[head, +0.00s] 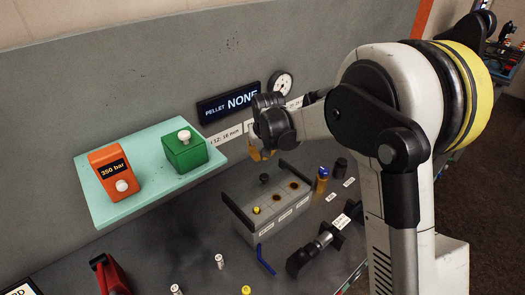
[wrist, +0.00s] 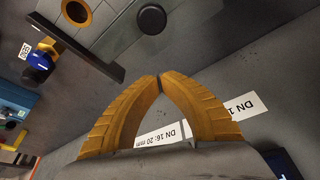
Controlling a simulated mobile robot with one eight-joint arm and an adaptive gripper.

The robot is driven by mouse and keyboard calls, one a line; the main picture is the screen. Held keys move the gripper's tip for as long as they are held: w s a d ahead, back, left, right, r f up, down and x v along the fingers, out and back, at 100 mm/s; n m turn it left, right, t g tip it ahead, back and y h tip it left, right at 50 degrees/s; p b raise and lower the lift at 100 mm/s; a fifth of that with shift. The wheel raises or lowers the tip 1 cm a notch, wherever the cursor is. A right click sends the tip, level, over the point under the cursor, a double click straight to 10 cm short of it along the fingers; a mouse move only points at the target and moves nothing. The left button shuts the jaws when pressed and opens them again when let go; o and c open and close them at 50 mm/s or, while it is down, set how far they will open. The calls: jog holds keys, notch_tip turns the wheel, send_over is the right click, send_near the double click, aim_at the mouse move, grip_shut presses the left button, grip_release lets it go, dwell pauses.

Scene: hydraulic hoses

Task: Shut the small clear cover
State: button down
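I cannot make out a small clear cover in either view. My gripper (head: 257,154) hangs at the end of my arm near the back wall, above the far side of a grey block. In the wrist view its two orange fingers (wrist: 159,78) meet at the tips, with nothing visible between them. The grey block (head: 245,188) has round holes, a black knob (head: 264,178) and a yellow-topped piece (head: 256,210) on top. The black knob also shows in the wrist view (wrist: 151,18), apart from the fingertips.
A mint shelf (head: 140,188) carries an orange box (head: 113,173) marked 350 bar and a green box (head: 185,151). A display (head: 228,103) reading PELLET NONE and a gauge (head: 282,84) are on the wall. A blue-capped piece (head: 321,179) stands right of the block.

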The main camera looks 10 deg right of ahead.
aim_at(263, 172)
jog(key=shift+s+d+f, duration=0.1)
jog(key=shift+s+f, duration=0.2)
jog(key=shift+s, duration=0.65)
jog(key=shift+s+d+f, duration=0.1)
jog(key=shift+s+f, duration=0.15)
jog(key=shift+s, duration=0.65)
jog(key=shift+s+d, duration=0.1)
jog(key=s+d, duration=0.1)
jog(key=s, duration=0.1)
jog(key=s+d, duration=0.3)
jog(key=s, duration=0.1)
jog(key=shift+s+d+b, duration=0.25)
jog(key=shift+s+b, duration=0.1)
jog(key=shift+s, duration=0.05)
